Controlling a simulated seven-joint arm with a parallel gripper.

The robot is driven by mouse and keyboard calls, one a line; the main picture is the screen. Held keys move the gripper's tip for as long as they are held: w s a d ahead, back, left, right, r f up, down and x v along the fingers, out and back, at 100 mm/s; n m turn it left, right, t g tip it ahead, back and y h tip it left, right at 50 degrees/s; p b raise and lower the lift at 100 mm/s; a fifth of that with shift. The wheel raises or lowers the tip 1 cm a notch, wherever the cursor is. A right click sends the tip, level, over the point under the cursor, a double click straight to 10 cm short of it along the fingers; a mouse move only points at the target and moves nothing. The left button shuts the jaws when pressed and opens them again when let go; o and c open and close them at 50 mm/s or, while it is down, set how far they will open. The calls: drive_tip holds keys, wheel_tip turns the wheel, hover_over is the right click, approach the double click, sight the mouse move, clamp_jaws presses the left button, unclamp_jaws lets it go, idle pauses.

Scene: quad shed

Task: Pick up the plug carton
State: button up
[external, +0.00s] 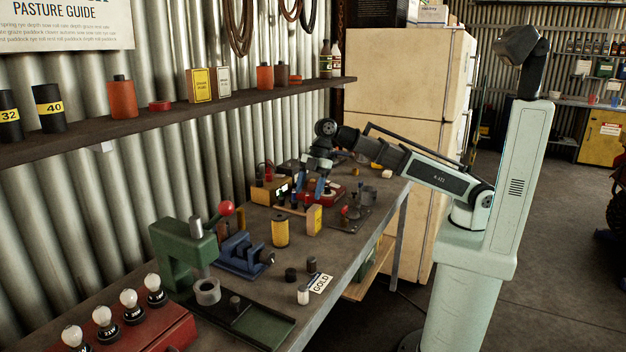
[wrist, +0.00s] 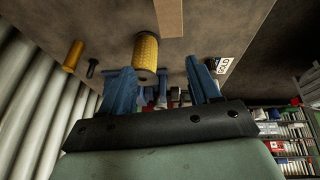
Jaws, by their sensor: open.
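A small upright yellow carton (external: 314,220), which looks like the plug carton, stands on the workbench (external: 262,262) to the right of a yellow cylinder (external: 280,231). My gripper (external: 321,190) is above the bench, just behind the carton in the external view, fingers pointing down, and looks apart from it. In the wrist view my blue fingers (wrist: 162,82) are spread, with no object clearly held between them. The yellow cylinder (wrist: 146,52) shows beyond them, and a tan strip (wrist: 169,18), possibly the carton, is cut off by the top edge.
A blue vise (external: 240,256) and green press (external: 180,254) stand left. Small dark parts and a GOLD tag (external: 321,284) lie near the front edge. A yellow-fronted box (external: 270,190) and red unit (external: 343,193) flank my gripper. Two more cartons stand on the wall shelf (external: 120,123).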

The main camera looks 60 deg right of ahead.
sight(318, 206)
drive_tip(key=s+d+g, duration=0.1)
drive_tip(key=d, duration=0.6)
drive_tip(key=x, duration=0.7)
drive_tip(key=shift+s+a+r, duration=0.1)
drive_tip(key=shift+s+a, duration=0.05)
drive_tip(key=shift+s, duration=0.05)
drive_tip(key=shift+x, duration=2.95)
drive_tip(key=shift+w, duration=0.2)
drive_tip(key=c, duration=1.1)
